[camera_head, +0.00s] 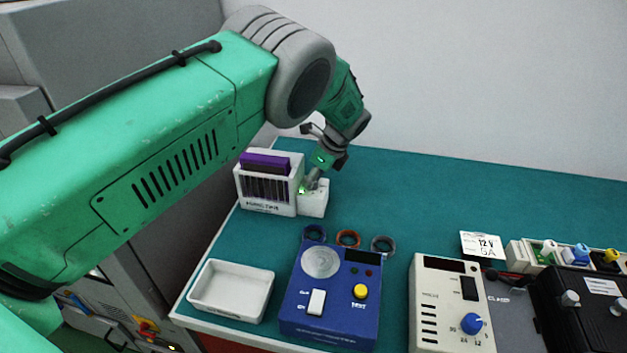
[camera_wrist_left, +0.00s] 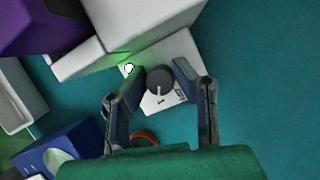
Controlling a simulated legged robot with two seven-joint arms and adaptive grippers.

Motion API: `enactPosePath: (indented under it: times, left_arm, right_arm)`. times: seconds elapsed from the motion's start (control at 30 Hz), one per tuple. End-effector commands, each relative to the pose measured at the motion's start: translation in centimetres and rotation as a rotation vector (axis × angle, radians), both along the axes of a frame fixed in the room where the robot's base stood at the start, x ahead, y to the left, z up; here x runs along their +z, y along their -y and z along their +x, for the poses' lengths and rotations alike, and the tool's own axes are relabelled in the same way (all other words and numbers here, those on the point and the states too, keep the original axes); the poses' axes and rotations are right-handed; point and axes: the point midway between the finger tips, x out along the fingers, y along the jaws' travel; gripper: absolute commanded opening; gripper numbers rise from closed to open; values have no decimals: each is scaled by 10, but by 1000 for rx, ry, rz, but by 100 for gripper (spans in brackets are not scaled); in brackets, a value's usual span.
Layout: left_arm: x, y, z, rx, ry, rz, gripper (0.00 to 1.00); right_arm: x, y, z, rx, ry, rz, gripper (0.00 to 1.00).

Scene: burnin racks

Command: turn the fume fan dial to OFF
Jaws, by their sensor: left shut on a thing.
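The fume fan dial (camera_wrist_left: 160,80) is a dark grey round knob with a white pointer line, on the face of a small white box (camera_wrist_left: 185,48). In the wrist view the pointer runs toward the lower part of the picture; the lettering beside it is too small to read. In the head view the box (camera_head: 314,204) stands at the back left of the bench, and my gripper hides the knob. My left gripper (camera_head: 308,186) reaches down to it. In the wrist view the fingers of my left gripper (camera_wrist_left: 161,76) are on both sides of the knob, shut on it.
A white rack (camera_head: 266,208) with a purple item (camera_head: 265,162) stands directly left of the box. In front are a white tray (camera_head: 196,291), a blue tester (camera_head: 328,333) and several coloured rings (camera_head: 348,238). A beige meter (camera_head: 427,300) is at right. The back right bench is clear.

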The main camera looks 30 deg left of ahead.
Motion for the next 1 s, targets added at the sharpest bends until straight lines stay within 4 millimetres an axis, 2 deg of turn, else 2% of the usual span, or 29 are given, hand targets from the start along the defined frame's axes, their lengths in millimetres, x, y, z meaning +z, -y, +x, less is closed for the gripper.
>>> enactPosePath:
  times: [0.27, 0.6, 1.0]
  left_arm:
    - [-2, 3, 4, 154, 11, -6, 0]
    - [-3, 2, 5, 460, 12, -7, 0]
    - [-1, 1, 7, 749, 12, -7, 0]
  right_arm:
    - [-23, 0, 0, 0, 0, 0, 0]
    - [-56, 0, 0, 0, 0, 0, 0]
    - [-83, 0, 0, 0, 0, 0, 0]
